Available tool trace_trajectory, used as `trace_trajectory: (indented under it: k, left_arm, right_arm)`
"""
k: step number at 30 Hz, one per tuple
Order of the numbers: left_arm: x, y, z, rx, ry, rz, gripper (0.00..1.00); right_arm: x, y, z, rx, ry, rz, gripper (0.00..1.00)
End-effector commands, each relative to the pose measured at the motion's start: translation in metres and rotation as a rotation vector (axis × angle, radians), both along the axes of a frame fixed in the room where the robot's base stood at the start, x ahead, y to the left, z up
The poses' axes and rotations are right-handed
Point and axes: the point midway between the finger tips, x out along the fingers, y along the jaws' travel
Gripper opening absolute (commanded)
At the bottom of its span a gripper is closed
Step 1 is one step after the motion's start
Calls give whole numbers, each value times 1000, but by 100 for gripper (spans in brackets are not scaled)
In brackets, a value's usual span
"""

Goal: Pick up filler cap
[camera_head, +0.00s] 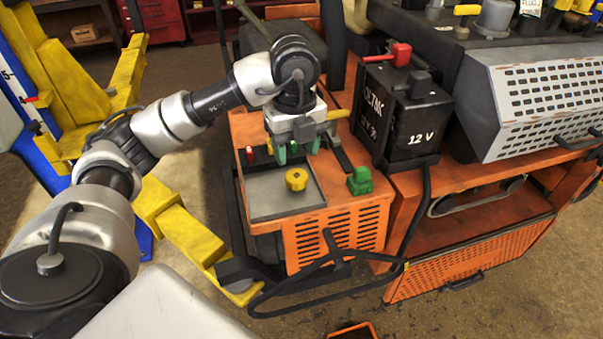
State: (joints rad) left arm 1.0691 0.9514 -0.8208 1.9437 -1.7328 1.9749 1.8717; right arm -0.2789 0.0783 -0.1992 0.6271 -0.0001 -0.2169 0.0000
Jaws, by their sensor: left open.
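A round yellow cap (296,179), which looks like the filler cap, sits upright on a grey tray (262,200) on top of the orange mower body. My left gripper (297,152) points down just behind and above the yellow cap. Its two green-tipped fingers are apart and nothing shows between them. The gripper looks clear of the cap, but the exact height gap is hard to tell. My right gripper is not in view.
A green knob-like piece (360,181) stands right of the tray. A black 12 V battery (405,112) with a red terminal cover (400,54) stands farther right, beside a grey perforated cover (540,95). A yellow lift arm (190,232) lies left.

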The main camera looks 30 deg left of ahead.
Motion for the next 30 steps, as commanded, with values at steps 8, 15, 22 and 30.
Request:
trace_trajectory:
  k: [8,15,22,30]
  left_arm:
    - [0,0,-28,-1,2,-1,54]
    - [1,-1,-61,-2,5,-1,54]
    - [1,-1,-78,-2,0,-2,54]
    - [1,-2,-78,-3,-1,-2,37]
  right_arm:
    - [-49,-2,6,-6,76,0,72]
    - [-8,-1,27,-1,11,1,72]
    - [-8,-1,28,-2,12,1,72]
    - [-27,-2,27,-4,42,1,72]
